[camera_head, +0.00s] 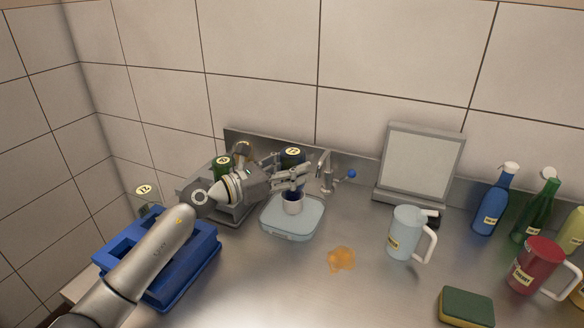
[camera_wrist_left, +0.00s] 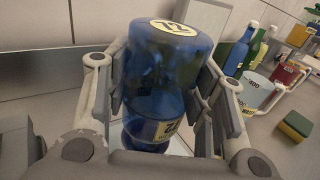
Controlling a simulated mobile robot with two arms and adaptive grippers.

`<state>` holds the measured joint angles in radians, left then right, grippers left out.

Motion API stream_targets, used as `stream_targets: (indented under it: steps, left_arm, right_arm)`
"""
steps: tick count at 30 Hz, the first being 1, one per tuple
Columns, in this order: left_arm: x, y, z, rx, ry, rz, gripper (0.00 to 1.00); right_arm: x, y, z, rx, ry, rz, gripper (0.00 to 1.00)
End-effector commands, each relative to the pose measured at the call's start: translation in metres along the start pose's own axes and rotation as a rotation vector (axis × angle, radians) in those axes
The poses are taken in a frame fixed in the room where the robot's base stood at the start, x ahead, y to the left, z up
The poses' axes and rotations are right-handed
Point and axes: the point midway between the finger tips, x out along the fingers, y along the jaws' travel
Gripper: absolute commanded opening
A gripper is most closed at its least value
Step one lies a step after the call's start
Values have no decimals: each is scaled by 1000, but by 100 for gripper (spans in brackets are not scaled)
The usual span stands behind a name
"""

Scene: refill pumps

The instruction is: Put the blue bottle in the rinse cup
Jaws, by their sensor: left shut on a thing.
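The blue bottle (camera_head: 292,157) is held at the back centre of the counter. It is see-through dark blue, with a round pale numbered label on its upward end. My left gripper (camera_head: 290,178) is shut around its sides. In the left wrist view the bottle (camera_wrist_left: 165,75) stands roughly upright between the fingers (camera_wrist_left: 168,100). It narrows below, where a yellowish label shows. A small whitish cup (camera_head: 293,206), seemingly the rinse cup, sits directly below on a pale square base (camera_head: 291,229). The bottle's lower end appears at or inside the cup's mouth; contact is unclear. My right gripper is out of view.
A tap (camera_head: 325,170) stands just right of the bottle. A blue rack (camera_head: 185,272) is at the left. A pale jug (camera_head: 404,232), red jug (camera_head: 534,266), pump bottles (camera_head: 491,203) and sponge (camera_head: 466,307) are at the right. An orange spill (camera_head: 341,259) lies mid-counter.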

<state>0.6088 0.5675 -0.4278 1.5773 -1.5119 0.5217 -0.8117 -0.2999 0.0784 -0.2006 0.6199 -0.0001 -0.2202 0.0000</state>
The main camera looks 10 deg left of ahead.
Motion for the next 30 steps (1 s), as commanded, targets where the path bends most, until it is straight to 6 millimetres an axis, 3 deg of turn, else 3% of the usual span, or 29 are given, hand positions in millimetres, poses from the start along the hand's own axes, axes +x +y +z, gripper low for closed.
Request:
stream_targets:
  steps: [18,19,21,25,30]
  left_arm:
    - [0,0,-1,0,-2,0,21]
    - [0,0,-1,0,-2,0,51]
    - [0,0,0,0,-2,0,60]
    - [0,0,-1,0,-2,0,75]
    - [0,0,-1,0,-1,0,75]
  right_arm:
    - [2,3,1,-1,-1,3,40]
    - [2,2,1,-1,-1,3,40]
    - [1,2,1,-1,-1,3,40]
    - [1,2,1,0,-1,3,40]
    - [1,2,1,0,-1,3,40]
